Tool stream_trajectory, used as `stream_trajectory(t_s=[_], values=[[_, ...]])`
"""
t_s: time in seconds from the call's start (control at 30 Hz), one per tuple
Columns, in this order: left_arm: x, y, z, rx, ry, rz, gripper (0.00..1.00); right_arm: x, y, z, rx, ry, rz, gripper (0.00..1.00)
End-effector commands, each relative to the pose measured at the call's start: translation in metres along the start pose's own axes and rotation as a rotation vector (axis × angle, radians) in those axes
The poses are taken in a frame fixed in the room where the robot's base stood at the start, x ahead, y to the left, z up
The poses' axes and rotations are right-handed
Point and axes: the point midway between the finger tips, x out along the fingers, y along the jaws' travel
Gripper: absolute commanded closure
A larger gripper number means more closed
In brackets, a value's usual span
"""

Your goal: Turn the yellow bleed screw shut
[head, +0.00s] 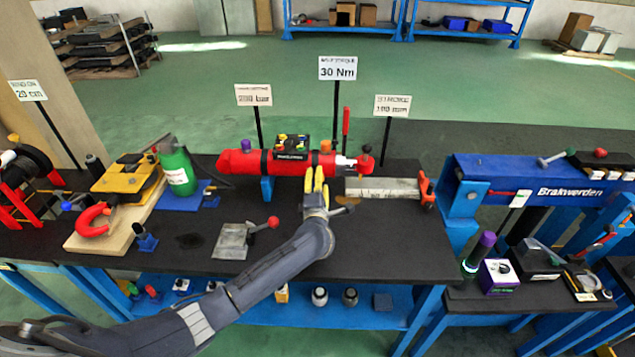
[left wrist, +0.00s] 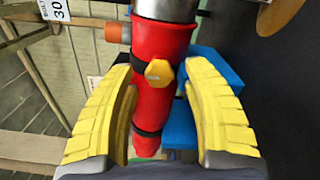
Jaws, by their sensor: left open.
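The yellow bleed screw (left wrist: 159,73) has a hexagonal head and sits on the side of the red cylinder (left wrist: 155,105) in the left wrist view. The cylinder (head: 238,161) lies level on the bench in the head view, where my fingers seem to hide the screw. My left gripper (head: 315,183) is open in front of the cylinder. In the left wrist view its ribbed yellow fingers (left wrist: 159,66) stand on either side of the screw, apart from it. My right gripper is in neither view.
An orange cap (left wrist: 117,33) sits on the cylinder near my left finger. A black box (head: 292,153) stands at the cylinder's back. A grey plate with a red-knobbed lever (head: 234,241) lies front left. The dark bench (head: 390,255) is clear at the front right.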

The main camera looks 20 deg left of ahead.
Motion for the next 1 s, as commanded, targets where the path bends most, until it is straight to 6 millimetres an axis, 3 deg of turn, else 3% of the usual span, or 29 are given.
stream_trajectory(t_s=[0.17, 0.7, 1.0], values=[[-0.014, -0.002, 0.000, 0.000, -0.001, -0.002, 0.50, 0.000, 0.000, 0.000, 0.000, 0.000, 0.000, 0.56], [-0.100, -0.001, -0.001, -0.001, 0.001, -0.002, 0.50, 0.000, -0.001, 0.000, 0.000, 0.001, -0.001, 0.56], [-0.118, 0.000, -0.001, 0.001, 0.001, 0.000, 0.50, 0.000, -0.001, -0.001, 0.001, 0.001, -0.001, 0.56]])
